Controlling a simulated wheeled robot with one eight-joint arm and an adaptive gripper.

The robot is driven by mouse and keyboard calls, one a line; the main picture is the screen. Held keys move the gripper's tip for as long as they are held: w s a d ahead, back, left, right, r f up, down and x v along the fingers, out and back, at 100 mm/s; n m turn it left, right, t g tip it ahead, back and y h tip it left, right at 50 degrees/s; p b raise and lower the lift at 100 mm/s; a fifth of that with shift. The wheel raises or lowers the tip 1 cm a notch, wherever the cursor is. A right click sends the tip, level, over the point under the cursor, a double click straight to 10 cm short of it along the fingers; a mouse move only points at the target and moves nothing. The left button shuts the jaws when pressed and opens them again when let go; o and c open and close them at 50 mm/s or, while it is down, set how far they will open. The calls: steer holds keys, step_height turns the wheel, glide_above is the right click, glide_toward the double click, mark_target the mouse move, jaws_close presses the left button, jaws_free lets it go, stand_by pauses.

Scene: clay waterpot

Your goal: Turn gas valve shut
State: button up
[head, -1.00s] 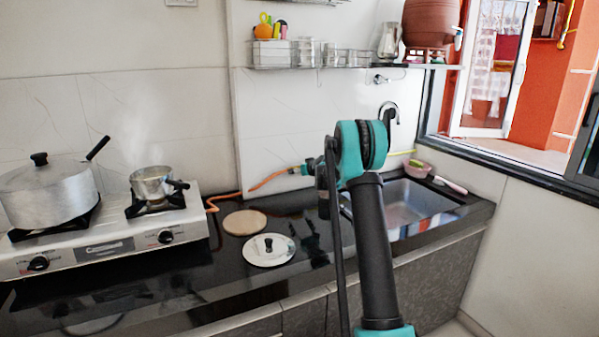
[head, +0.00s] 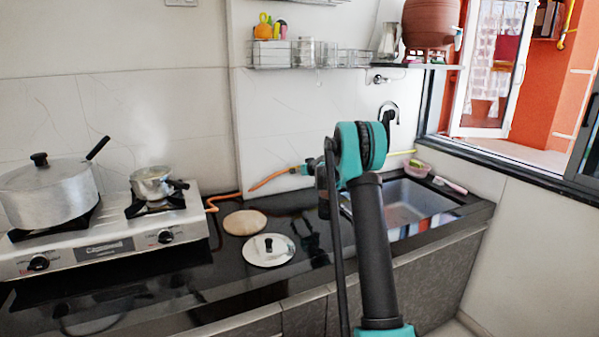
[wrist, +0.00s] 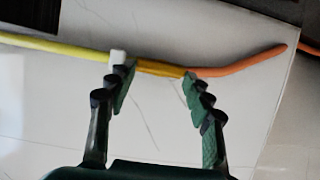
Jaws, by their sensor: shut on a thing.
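The gas line runs along the white wall. In the wrist view it shows as a yellow pipe (wrist: 50,48), a darker yellow valve section (wrist: 160,69) with a small white piece (wrist: 118,57) at its left end, and an orange hose (wrist: 245,63). My gripper (wrist: 156,84) has one finger at the white piece and the other near the hose joint, with the valve section between them. It is shut on the gas valve. In the head view the orange hose (head: 270,178) leads up to the valve, where my arm partly hides the gripper. The valve handle's angle is unclear.
A stove (head: 110,238) with a large pot (head: 45,192) and a small pan (head: 151,183) stands at left. A wooden disc (head: 244,222) and a metal lid (head: 268,250) lie on the black counter. The sink (head: 405,203) is at right, below a shelf (head: 350,67).

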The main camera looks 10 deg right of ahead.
steer(key=m+y, duration=0.2)
steer(key=m, duration=0.2)
steer(key=f+m+y, duration=0.1)
steer(key=m+y, duration=0.2)
steer(key=m, duration=0.1)
steer(key=d+m+y, duration=0.1)
steer(key=m+y, duration=0.1)
steer(key=m, duration=0.3)
steer(key=shift+w+d+f+t+y, duration=0.1)
steer(key=shift+w+f+t+y, duration=0.1)
steer(key=shift+f+t+y, duration=0.15)
stand_by(0.4)
stand_by(0.5)
steer(key=o, duration=1.1)
steer(key=shift+o, duration=0.2)
steer(key=shift+d, duration=0.1)
